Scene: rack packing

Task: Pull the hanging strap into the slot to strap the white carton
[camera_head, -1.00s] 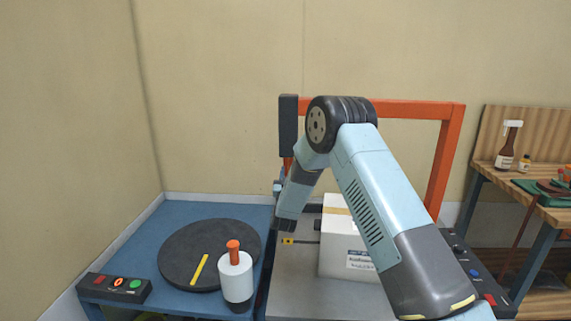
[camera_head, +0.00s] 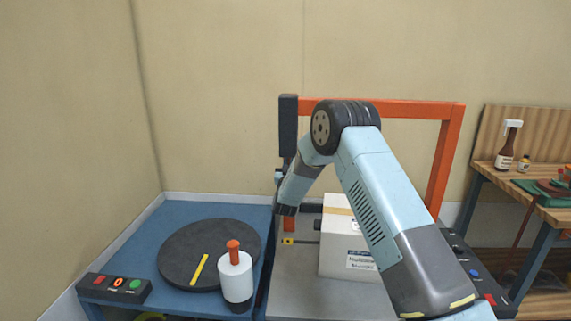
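The white carton (camera_head: 350,258) stands on the grey table of the strapping frame, with a tan tape band on top and a printed label on its near face. My arm covers its right part. An orange arch (camera_head: 400,108) stands over the table, with a dark upright box (camera_head: 288,125) at its left post. A small yellow-marked part (camera_head: 288,241) with a dark bar sits left of the carton. I cannot make out the hanging strap or the slot. My forearm slants down in front of the left post. My gripper's fingers are hidden, so what they hold does not show.
On the left a blue table holds a black turntable (camera_head: 190,262) with a yellow stripe, a white cylinder with an orange handle (camera_head: 235,275), and a button box (camera_head: 114,289). Another control panel (camera_head: 468,262) lies right of the carton.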

